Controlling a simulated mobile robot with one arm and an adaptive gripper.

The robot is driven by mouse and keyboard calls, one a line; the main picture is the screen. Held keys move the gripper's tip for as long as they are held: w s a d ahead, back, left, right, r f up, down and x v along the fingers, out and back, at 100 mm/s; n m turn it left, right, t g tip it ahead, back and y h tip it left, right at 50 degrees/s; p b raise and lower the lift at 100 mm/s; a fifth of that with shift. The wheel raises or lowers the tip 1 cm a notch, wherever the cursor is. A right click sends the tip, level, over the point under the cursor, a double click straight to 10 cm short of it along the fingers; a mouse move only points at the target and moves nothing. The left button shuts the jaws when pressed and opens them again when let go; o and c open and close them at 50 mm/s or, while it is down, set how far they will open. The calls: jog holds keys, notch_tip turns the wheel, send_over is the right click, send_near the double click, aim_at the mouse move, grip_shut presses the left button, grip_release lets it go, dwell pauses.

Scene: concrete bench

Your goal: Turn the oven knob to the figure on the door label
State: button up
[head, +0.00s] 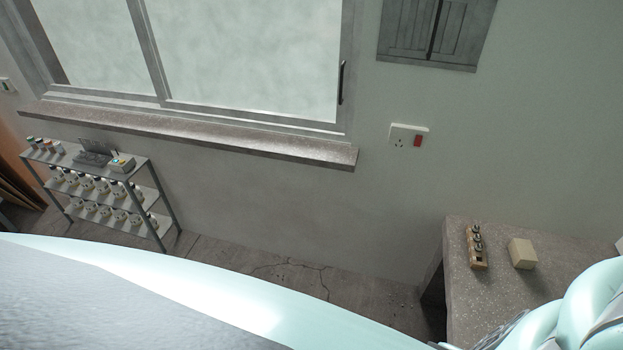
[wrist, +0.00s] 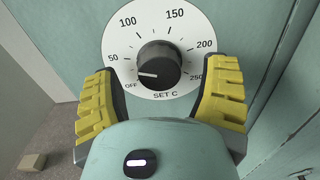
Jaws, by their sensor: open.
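The oven knob (wrist: 160,66) is a round black knob in the middle of the wrist view. It sits on a white dial (wrist: 203,25) marked OFF, 50, 100, 150, 200, 250 and SET C, on a pale green panel. The knob's white pointer mark faces lower left, at OFF. My gripper (wrist: 163,70) is open, with one yellow ribbed finger to the left of the knob and one to the right. Gaps show between both fingers and the knob. The door label with the figure is not readable in either view. The head view shows neither knob nor gripper fingers.
In the head view, a concrete bench (head: 545,295) at the right holds a small rack of dark pegs (head: 477,247) and a beige block (head: 522,253). A shelf rack with several bottles (head: 105,190) stands at the left below a window. Cracked floor lies between.

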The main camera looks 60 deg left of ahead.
jog(key=shift+w+d, duration=0.15)
jog(key=shift+d, duration=0.1)
jog(key=shift+a, duration=0.1)
jog(key=c, duration=1.2)
